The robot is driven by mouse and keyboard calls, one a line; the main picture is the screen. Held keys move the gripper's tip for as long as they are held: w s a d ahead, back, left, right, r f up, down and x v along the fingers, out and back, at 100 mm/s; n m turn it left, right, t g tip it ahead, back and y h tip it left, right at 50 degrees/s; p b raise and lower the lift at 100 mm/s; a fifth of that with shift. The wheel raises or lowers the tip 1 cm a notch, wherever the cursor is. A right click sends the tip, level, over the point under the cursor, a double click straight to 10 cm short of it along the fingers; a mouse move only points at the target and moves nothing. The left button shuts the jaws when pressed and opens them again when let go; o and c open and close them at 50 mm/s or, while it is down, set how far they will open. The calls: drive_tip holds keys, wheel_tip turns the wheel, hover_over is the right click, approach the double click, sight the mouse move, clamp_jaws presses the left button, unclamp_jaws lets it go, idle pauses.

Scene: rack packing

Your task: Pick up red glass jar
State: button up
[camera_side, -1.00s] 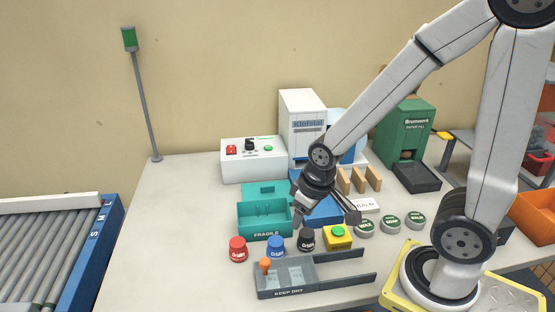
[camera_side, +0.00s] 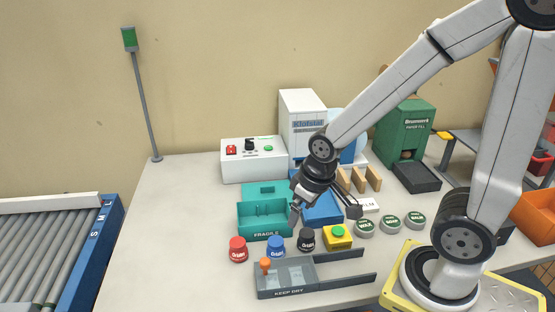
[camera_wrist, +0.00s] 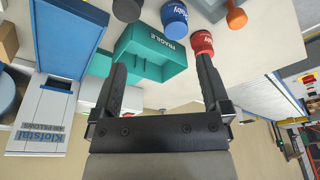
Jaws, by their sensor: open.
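The red glass jar (camera_side: 238,249) stands upright on the table, at the left end of a row with a blue jar (camera_side: 275,247) and a black jar (camera_side: 306,239). In the wrist view the red jar (camera_wrist: 202,43) shows just beyond the tip of the right finger. My gripper (camera_side: 325,215) is open and empty, above the table to the right of the red jar and apart from it. The wrist view shows its two fingers (camera_wrist: 160,72) spread wide.
A teal FRAGILE box (camera_side: 264,235) stands behind the jars. A grey KEEP DRY tray (camera_side: 286,292) with an orange knob lies in front. A yellow block with a green button (camera_side: 338,236) and several balm tins (camera_side: 390,222) are to the right. The table left of the red jar is clear.

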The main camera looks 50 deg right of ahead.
drive_tip(key=shift+w+v, duration=0.4)
drive_tip(key=shift+v, duration=1.35)
drive_tip(key=n+t+h, duration=0.5)
drive_tip(key=n+h, duration=0.6)
drive_tip(key=n, duration=1.4)
hover_over(239, 243)
drive_tip(key=s+a, duration=0.3)
drive_tip(key=a, duration=0.2)
drive_tip(key=f, duration=1.3)
drive_tip(key=shift+d+f, duration=0.2)
drive_tip(key=shift+f, duration=0.4)
drive_tip(key=shift+x, duration=1.35)
drive_tip(key=shift+w+d, duration=0.1)
drive_tip(key=shift+x, duration=2.45)
